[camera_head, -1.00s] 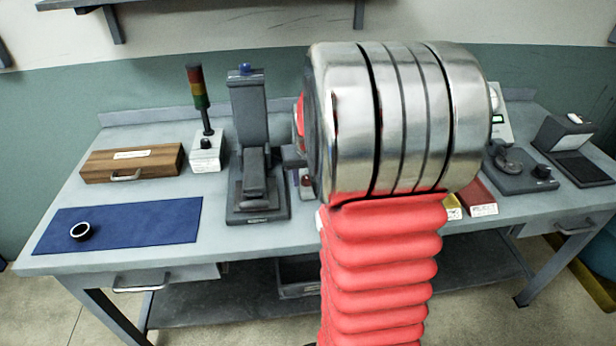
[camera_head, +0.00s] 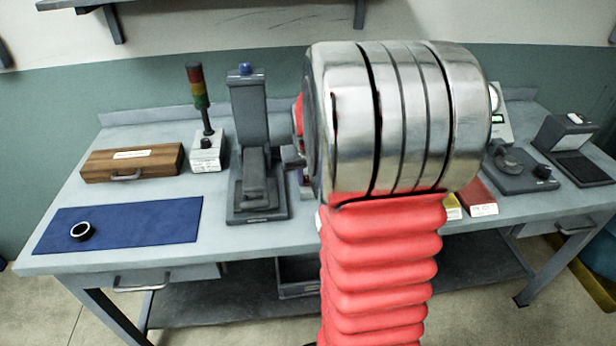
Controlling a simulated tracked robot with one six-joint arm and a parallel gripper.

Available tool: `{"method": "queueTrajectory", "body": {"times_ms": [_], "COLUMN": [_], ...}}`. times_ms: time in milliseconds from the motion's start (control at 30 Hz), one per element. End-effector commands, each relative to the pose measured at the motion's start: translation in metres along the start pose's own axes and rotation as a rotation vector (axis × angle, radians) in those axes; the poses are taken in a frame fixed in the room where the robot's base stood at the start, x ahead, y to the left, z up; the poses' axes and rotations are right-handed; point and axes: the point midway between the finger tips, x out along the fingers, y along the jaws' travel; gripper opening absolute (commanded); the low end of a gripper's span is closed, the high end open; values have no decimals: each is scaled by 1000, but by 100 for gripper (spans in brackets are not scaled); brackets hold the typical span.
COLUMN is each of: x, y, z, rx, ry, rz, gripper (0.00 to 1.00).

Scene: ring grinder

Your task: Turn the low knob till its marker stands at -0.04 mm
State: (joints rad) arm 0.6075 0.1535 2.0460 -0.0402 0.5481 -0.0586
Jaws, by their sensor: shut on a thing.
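My arm's large silver wrist and red ribbed sleeve fill the middle of the camera view. They stand in front of the bench (camera_head: 150,262) and hide its centre. My gripper's fingertips are hidden behind the wrist, so its contact with anything does not show. A small dark grey part juts out at the wrist's left edge; I cannot tell whether it belongs to my gripper. The low knob, its marker and its scale are not visible. Only a sliver of a small object shows low at the wrist's left edge.
Left of the arm are a dark grey upright device (camera_head: 250,140), a signal tower (camera_head: 199,85), a wooden box (camera_head: 132,163) and a blue mat (camera_head: 150,222) with a dark ring (camera_head: 81,231). On the right are a dial stand (camera_head: 520,172) and a black-topped device (camera_head: 575,150).

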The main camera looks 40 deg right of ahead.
Motion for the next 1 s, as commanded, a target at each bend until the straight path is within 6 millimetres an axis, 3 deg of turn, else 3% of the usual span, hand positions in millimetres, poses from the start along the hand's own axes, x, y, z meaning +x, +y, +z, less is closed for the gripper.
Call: {"method": "queueTrajectory", "body": {"times_ms": [700,1000], "x": [0,0], "y": [-3,-3], "z": [0,0], "rx": [-406,-471], "ry": [1,1], "rz": [111,129], "gripper": [0,0]}}
